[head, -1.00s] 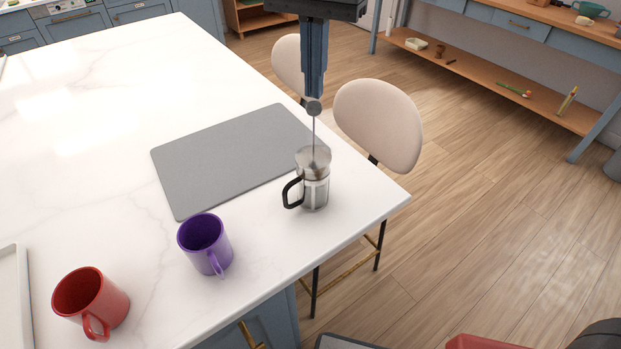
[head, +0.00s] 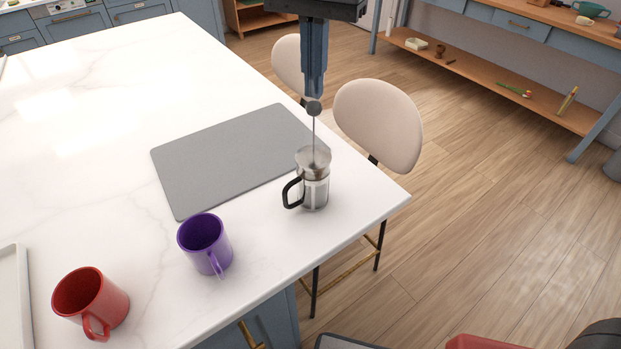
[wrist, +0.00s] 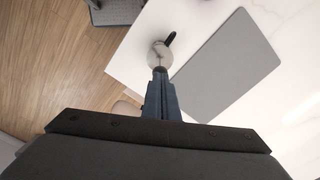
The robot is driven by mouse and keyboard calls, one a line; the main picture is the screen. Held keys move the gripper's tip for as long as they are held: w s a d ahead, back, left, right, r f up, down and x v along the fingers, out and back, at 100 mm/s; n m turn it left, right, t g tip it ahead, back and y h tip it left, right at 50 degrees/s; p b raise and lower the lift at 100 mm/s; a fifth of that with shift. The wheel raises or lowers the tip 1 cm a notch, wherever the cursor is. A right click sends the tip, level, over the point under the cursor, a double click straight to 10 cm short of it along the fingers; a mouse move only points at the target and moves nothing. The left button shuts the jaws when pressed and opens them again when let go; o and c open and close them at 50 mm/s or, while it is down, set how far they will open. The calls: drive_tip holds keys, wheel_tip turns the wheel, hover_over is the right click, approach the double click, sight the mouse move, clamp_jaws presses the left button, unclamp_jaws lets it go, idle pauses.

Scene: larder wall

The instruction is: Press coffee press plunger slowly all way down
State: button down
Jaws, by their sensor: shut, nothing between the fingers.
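The coffee press (head: 315,190) stands upright on the white counter near its right edge, with its black handle toward the left. Its plunger rod rises high above the lid, with a round dark knob (head: 314,108) on top. My gripper (head: 314,96) is shut and empty, pointing straight down just above the knob. I cannot tell whether the fingertips touch it. In the wrist view the shut fingers (wrist: 160,72) cover the knob, and the press lid (wrist: 154,56) and handle show beyond them.
A grey mat (head: 225,160) lies behind and left of the press. A purple mug (head: 205,245) and a red mug (head: 90,303) stand at the front left. A white tray (head: 22,300) is at the left edge. Two beige chairs (head: 378,125) stand beside the counter.

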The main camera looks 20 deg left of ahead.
sight(314, 115)
drive_tip(key=shift+f+b, duration=1.5)
drive_tip(key=shift+f, duration=3.3)
idle(1.9)
wheel_tip(314, 115, up, 7)
drive_tip(key=p, duration=0.7)
drive_tip(key=shift+r, duration=0.1)
